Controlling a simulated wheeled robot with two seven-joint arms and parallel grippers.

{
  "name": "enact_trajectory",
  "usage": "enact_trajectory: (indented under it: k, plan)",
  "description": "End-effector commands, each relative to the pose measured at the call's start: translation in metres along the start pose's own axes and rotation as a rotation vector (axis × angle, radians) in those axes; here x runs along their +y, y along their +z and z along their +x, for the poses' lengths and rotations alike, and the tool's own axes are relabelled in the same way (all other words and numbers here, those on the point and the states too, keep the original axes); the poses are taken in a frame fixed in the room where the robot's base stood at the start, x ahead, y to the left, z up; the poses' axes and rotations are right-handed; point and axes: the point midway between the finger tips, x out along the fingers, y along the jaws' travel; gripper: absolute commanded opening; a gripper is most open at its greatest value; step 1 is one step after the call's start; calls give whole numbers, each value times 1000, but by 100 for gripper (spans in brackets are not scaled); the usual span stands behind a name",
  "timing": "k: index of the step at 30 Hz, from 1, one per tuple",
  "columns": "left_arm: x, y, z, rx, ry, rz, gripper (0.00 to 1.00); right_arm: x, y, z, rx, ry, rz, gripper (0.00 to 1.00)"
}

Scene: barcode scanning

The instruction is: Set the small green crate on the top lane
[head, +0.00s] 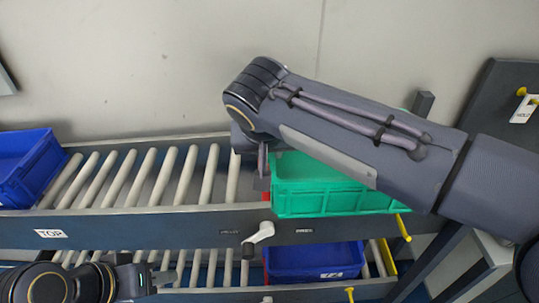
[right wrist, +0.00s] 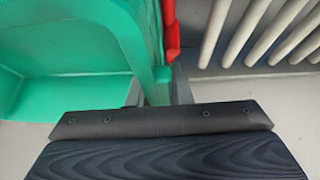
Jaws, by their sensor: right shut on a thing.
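The small green crate (head: 325,190) is at the right part of the top lane (head: 150,222), behind its front rail. Whether it rests on the lane or hangs just above it cannot be told. My right gripper (head: 263,170) is at the crate's left end. In the right wrist view the gripper (right wrist: 160,92) is shut on the wall of the green crate (right wrist: 70,40). My right forearm hides the crate's upper part in the head view. My left gripper (head: 158,277) is low at the left, in front of the lower lane and apart from the crate; its finger gap is unclear.
A blue crate (head: 30,170) stands at the left end of the top lane. Another blue crate (head: 315,262) sits on the lower lane. Bare rollers (head: 160,178) lie between the top crates. A red piece (right wrist: 171,30) is beside the green crate. A white handle (head: 258,236) sticks out in front.

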Motion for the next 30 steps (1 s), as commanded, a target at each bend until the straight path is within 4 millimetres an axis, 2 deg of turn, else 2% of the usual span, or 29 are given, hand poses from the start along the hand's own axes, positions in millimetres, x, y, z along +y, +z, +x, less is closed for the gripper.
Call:
enact_trajectory:
  k: [23, 24, 30]
  plan:
    - [13, -14, -28, 0, 0, 0, 36, 0, -66, 39, 1, 2, -2, 0]
    - [8, -10, -18, 1, 0, 0, 36, -1, -58, 48, 1, 1, -3, 0]
    - [3, -3, -6, 0, 0, 0, 36, -2, -50, 62, 3, 0, -2, 0]
